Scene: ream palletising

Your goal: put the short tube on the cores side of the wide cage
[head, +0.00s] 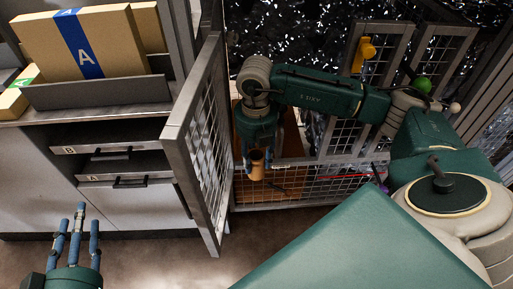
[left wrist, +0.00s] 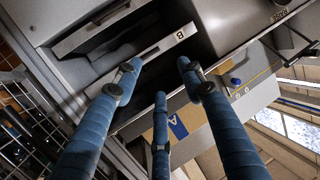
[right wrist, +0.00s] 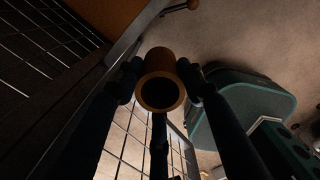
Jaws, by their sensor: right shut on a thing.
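The short tube (head: 257,170) is a small tan-orange cylinder held in my right gripper (head: 257,155). In the right wrist view the tube (right wrist: 158,62) sits between the fingers, its dark open end facing the camera. My right arm reaches over the wide cage (head: 275,203), and the tube hangs near its low mesh front; I cannot tell whether it is inside the rim. An orange-brown panel (head: 290,135) shows inside the cage; the cores side carries no readable mark. My left gripper (head: 76,215) is open and empty at lower left; its spread fingers show in the left wrist view (left wrist: 160,85).
A mesh door (head: 205,145) stands open left of the cage. Left of it are drawers (head: 115,165) marked A and B, with a box (head: 85,42) marked A above. A yellow object (head: 366,48) is on a mesh panel behind my right arm.

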